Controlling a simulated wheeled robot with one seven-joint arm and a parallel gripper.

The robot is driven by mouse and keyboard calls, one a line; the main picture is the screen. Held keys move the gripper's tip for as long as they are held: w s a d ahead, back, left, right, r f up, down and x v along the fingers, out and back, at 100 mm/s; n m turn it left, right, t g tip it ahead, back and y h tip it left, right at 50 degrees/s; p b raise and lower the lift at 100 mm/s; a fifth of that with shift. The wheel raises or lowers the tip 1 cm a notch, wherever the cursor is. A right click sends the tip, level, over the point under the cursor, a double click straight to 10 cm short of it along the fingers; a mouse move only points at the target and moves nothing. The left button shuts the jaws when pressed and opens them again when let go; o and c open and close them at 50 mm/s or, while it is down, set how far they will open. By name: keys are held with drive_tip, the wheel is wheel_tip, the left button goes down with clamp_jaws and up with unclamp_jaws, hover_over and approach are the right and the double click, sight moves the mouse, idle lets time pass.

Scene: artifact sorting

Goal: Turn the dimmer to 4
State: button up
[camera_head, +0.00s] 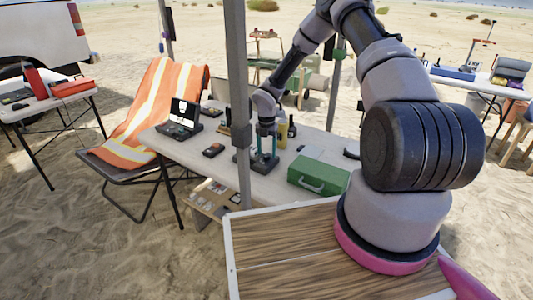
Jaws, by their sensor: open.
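A dark device with a raised screen (181,119) stands farther left.
A green case (319,177) sits right of my gripper. Bottles (283,133) stand behind it. The grey pole (239,100) rises in front of the table. An orange striped cloth (150,105) drapes a chair at left. A low shelf (210,198) holds small items under the table.

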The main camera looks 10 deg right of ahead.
drive_tip(key=shift+f, duration=0.55)
clamp_jaws()
